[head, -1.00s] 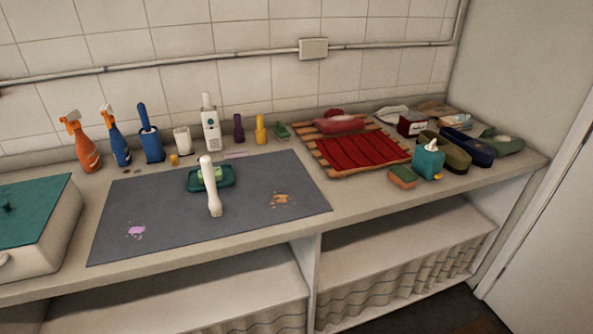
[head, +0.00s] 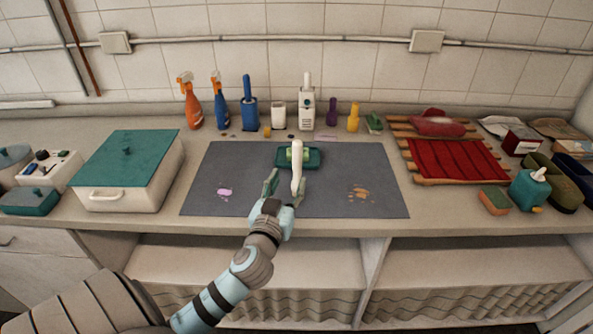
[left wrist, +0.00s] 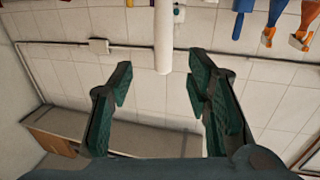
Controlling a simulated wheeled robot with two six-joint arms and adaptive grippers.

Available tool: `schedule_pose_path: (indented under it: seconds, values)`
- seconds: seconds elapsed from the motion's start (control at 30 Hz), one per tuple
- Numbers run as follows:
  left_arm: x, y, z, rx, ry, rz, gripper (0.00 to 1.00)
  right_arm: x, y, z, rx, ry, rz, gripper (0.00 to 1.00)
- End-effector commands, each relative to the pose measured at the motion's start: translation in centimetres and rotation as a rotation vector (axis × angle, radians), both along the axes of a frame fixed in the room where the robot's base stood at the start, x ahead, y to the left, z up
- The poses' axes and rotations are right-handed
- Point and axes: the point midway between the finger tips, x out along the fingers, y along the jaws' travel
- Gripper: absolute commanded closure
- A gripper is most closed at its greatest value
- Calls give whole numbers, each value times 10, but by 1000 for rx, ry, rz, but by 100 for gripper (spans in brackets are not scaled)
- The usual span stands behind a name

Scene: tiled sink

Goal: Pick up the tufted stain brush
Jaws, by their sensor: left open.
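A white-handled tool, which I take for the tufted stain brush (head: 297,172), is at the green tray (head: 316,158) on the dark mat. Its tufts cannot be made out. My left gripper (head: 286,188) is open at the near end of the white handle, with one finger on each side in the head view. In the left wrist view the white handle (left wrist: 163,38) shows between and beyond the open fingers (left wrist: 158,85), with no visible contact. My right gripper is not in view.
A light green block (head: 305,153) lies in the tray. Spray bottles (head: 191,103) and a blue brush holder (head: 249,108) stand along the wall. A lidded box (head: 125,190) is at left, a red cloth (head: 450,160) on a rack at right. The grey mat (head: 370,170) is mostly clear.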

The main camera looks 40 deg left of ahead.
Motion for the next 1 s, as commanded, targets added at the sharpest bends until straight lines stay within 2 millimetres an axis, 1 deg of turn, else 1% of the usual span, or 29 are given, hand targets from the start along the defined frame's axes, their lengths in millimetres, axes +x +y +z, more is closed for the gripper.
schedule_pose_path:
  seconds: [0.03, 0.13, 0.2, 0.27, 0.37, 0.47, 0.53, 0.63, 0.8, 0.87, 1.0]
  values:
    - [13, 6, 3, 0, -1, 2, 55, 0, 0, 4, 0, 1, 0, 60]
    - [36, 17, 3, 1, 2, 3, 55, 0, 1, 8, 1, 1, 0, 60]
    - [48, 22, 2, 0, 2, 3, 55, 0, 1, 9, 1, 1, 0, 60]
    - [55, 25, 2, 0, 3, 2, 55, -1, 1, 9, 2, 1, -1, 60]
    - [66, 32, 6, 0, 3, 3, 55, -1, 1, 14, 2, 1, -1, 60]
    - [83, 43, 14, -2, 4, 4, 55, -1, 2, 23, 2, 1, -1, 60]
    - [95, 48, 11, -2, 4, 4, 55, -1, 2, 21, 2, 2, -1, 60]
    - [102, 51, 10, -2, 5, 3, 55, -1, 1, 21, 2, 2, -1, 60]
    - [102, 51, 9, -1, 5, 3, 55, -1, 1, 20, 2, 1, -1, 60]
    - [102, 51, 9, -1, 5, 2, 65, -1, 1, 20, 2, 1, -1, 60]
    - [102, 50, 9, -1, 5, 2, 87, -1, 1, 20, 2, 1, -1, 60]
